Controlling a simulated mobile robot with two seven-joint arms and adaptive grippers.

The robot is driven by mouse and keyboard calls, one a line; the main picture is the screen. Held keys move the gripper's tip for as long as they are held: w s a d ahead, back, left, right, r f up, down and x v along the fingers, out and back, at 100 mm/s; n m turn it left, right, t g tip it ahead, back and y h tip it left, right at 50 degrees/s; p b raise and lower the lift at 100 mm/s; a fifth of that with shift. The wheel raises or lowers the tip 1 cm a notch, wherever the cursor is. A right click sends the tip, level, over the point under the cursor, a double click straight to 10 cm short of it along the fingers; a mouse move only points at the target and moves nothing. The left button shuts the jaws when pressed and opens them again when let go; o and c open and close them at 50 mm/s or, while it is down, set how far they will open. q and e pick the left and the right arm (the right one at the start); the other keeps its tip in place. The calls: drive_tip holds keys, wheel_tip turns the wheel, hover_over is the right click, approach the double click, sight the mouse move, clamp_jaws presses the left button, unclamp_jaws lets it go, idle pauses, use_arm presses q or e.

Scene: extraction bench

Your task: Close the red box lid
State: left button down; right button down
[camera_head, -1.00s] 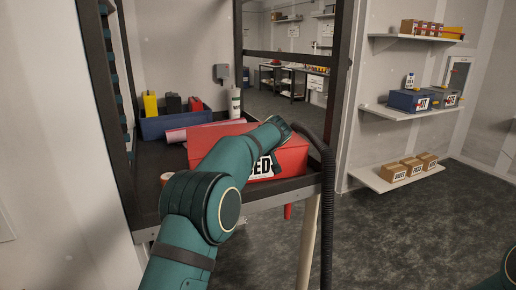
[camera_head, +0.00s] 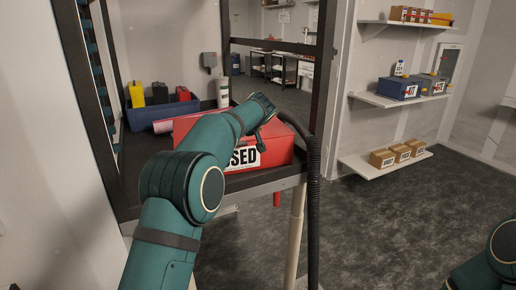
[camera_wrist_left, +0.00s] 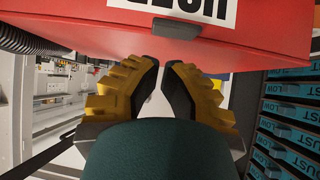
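The red box (camera_head: 279,154) sits on the dark rack shelf, with a white label ending in "SED" on its front. My left arm crosses in front and hides much of its front and top. My left gripper is at the box's upper right in the head view, largely hidden by its wrist. In the left wrist view, the yellow-and-black fingers of my left gripper (camera_wrist_left: 162,66) are slightly apart with nothing between them. They are close to the red box (camera_wrist_left: 255,38) and its black latch (camera_wrist_left: 177,28). I cannot tell whether the lid is fully down. My right gripper is out of view.
A blue bin (camera_head: 146,116) with yellow, black and red items stands behind at left, near a pink roll (camera_head: 162,126) and a white bottle (camera_head: 223,93). The rack post (camera_head: 324,70) stands right of the box. Wall shelves are farther right.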

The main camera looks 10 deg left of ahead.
use_arm(q)
drive_tip(key=s+d+f+b, duration=0.3)
drive_tip(key=s+d, duration=0.2)
drive_tip(key=s, duration=0.2)
drive_tip(key=s+d+f+m+g+h, duration=0.15)
drive_tip(key=s+f, duration=0.35)
drive_tip(key=f, duration=0.5)
drive_tip(key=s+d+f+m+g+h, duration=0.1)
drive_tip(key=s+d+f+g+h, duration=0.2)
drive_tip(key=f, duration=0.8)
drive_tip(key=s+d+f+m+h, duration=0.1)
drive_tip(key=s+f+m+h, duration=0.1)
drive_tip(key=s+f, duration=0.6)
drive_tip(key=s+d+f+h, duration=0.1)
drive_tip(key=s+f, duration=0.3)
drive_tip(key=s, duration=0.3)
drive_tip(key=s+d+f+g, duration=0.1)
drive_tip(key=s+f, duration=0.4)
drive_tip(key=s, duration=0.3)
drive_tip(key=s+d+f+g+h, duration=0.1)
drive_tip(key=s+d+f, duration=0.1)
drive_tip(key=s+f, duration=0.2)
drive_tip(key=s, duration=0.3)
drive_tip(key=shift+s+f+h, duration=0.25)
drive_tip(key=shift+f+h, duration=0.1)
